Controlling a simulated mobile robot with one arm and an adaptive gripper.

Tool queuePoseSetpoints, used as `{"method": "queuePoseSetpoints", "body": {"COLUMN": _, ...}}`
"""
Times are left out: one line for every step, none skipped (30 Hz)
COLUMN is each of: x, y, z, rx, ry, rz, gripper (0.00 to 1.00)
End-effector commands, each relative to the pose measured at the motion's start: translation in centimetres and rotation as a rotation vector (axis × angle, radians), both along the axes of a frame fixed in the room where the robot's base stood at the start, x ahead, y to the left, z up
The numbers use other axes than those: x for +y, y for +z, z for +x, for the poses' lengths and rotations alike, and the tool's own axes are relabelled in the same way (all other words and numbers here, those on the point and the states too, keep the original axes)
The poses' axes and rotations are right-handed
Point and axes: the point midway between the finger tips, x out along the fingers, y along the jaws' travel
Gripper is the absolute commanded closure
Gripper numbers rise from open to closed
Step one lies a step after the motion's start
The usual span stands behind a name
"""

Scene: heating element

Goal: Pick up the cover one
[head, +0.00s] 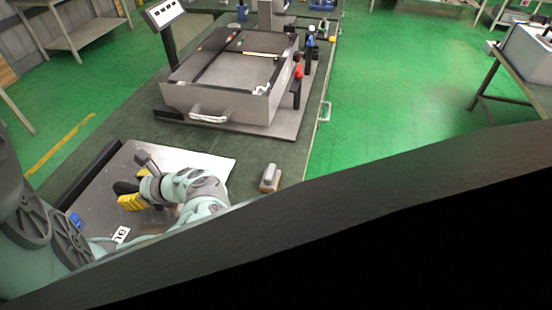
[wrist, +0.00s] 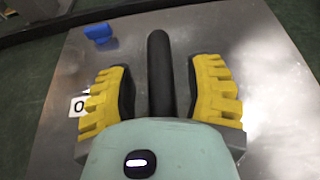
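A flat grey metal plate (head: 205,162), which looks like the cover, lies on the green bench at the lower left. In the wrist view the plate (wrist: 265,100) fills most of the picture. A black bar-like handle (wrist: 160,70) stands out in its middle. My gripper (wrist: 160,85) has yellow fingers with dark inner pads. It is open, with one finger on each side of the handle and a visible gap on both sides.
A blue piece (wrist: 98,33) and a white label (wrist: 78,106) are on the plate. A small grey block with a handle (head: 270,178) stands right of the plate. A large metal box (head: 225,105) stands farther back. Green floor lies to the right.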

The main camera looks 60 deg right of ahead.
Motion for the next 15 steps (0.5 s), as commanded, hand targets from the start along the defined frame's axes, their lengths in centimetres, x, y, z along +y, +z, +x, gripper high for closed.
{"method": "queuePoseSetpoints", "body": {"x": 0.02, "y": 0.01, "z": 0.01, "rx": 0.000, "ry": 0.000, "rz": 0.000, "gripper": 0.54}}
{"method": "queuePoseSetpoints", "body": {"x": 0.01, "y": 0.01, "z": 0.02, "rx": 0.000, "ry": 0.000, "rz": 0.000, "gripper": 0.57}}
{"method": "queuePoseSetpoints", "body": {"x": 0.00, "y": 0.02, "z": 0.01, "rx": 0.000, "ry": 0.000, "rz": 0.000, "gripper": 0.62}}
{"method": "queuePoseSetpoints", "body": {"x": 0.00, "y": 0.02, "z": 0.01, "rx": 0.000, "ry": 0.000, "rz": 0.000, "gripper": 0.65}}
{"method": "queuePoseSetpoints", "body": {"x": 0.00, "y": 0.01, "z": 0.00, "rx": 0.000, "ry": 0.000, "rz": 0.000, "gripper": 0.68}}
{"method": "queuePoseSetpoints", "body": {"x": -0.01, "y": 0.02, "z": 0.01, "rx": 0.000, "ry": 0.000, "rz": 0.000, "gripper": 0.72}}
{"method": "queuePoseSetpoints", "body": {"x": -0.01, "y": 0.02, "z": 0.00, "rx": 0.000, "ry": 0.000, "rz": 0.000, "gripper": 0.75}}
{"method": "queuePoseSetpoints", "body": {"x": -0.01, "y": 0.02, "z": 0.00, "rx": 0.000, "ry": 0.000, "rz": 0.000, "gripper": 0.78}}
{"method": "queuePoseSetpoints", "body": {"x": -0.02, "y": 0.02, "z": 0.01, "rx": 0.000, "ry": 0.000, "rz": 0.000, "gripper": 0.82}}
{"method": "queuePoseSetpoints", "body": {"x": -0.02, "y": 0.02, "z": 0.01, "rx": 0.000, "ry": 0.000, "rz": 0.000, "gripper": 0.85}}
{"method": "queuePoseSetpoints", "body": {"x": -0.02, "y": 0.02, "z": 0.01, "rx": 0.000, "ry": 0.000, "rz": 0.000, "gripper": 0.88}}
{"method": "queuePoseSetpoints", "body": {"x": -0.02, "y": 0.03, "z": 0.00, "rx": 0.000, "ry": 0.000, "rz": 0.000, "gripper": 0.93}}
{"method": "queuePoseSetpoints", "body": {"x": -0.02, "y": 0.03, "z": 0.00, "rx": 0.000, "ry": 0.000, "rz": 0.000, "gripper": 0.96}}
{"method": "queuePoseSetpoints", "body": {"x": -0.02, "y": 0.03, "z": 0.00, "rx": 0.000, "ry": 0.000, "rz": 0.000, "gripper": 0.99}}
{"method": "queuePoseSetpoints", "body": {"x": -0.02, "y": 0.03, "z": 0.01, "rx": -0.001, "ry": -0.001, "rz": 0.000, "gripper": 1.00}}
